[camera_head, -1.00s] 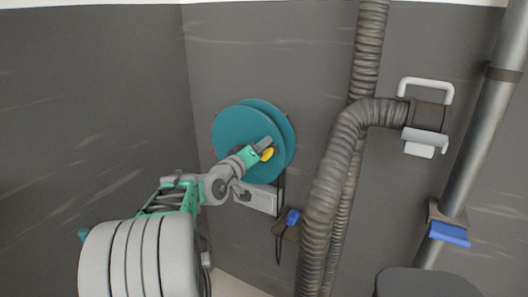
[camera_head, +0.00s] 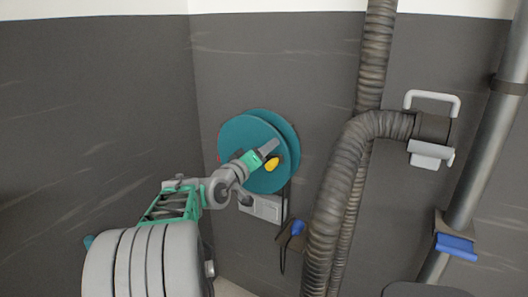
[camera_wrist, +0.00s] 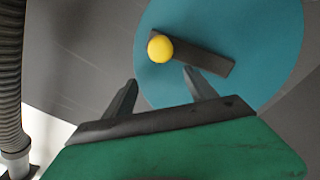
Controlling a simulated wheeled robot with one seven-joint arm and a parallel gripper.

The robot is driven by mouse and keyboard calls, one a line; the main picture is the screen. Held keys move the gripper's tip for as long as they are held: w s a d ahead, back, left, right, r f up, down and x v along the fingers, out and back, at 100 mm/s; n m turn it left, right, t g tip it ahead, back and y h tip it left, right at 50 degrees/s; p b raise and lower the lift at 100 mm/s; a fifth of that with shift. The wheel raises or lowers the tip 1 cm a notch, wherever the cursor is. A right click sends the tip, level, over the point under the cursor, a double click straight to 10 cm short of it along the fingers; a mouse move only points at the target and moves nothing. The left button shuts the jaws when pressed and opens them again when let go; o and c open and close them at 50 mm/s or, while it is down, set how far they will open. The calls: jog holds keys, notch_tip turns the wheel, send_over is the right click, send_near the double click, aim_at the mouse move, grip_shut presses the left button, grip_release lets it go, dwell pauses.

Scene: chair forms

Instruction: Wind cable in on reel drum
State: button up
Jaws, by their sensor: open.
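A dark crank bar (camera_wrist: 205,58) with a round yellow knob (camera_wrist: 160,48) sits on the drum's face; the knob also shows in the head view (camera_head: 272,164). My gripper (camera_wrist: 160,90) is open and empty in front of the drum, its fingertips short of the knob. A dark cable (camera_head: 283,203) hangs below the reel, partly hidden.
A blue plug-like piece (camera_head: 298,228) sits on a brown bracket right of a grey wall box (camera_head: 266,208). A thick ribbed hose (camera_head: 338,185) runs vertically right of the reel. Further right are a grey handle fitting (camera_head: 432,150) and a metal pipe (camera_head: 485,150).

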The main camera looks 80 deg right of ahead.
jog(key=b+v, duration=0.3)
jog(key=v, duration=0.6)
jog(key=shift+a+b, duration=0.3)
jog(key=shift+a, duration=0.1)
jog(key=shift+w, duration=0.15)
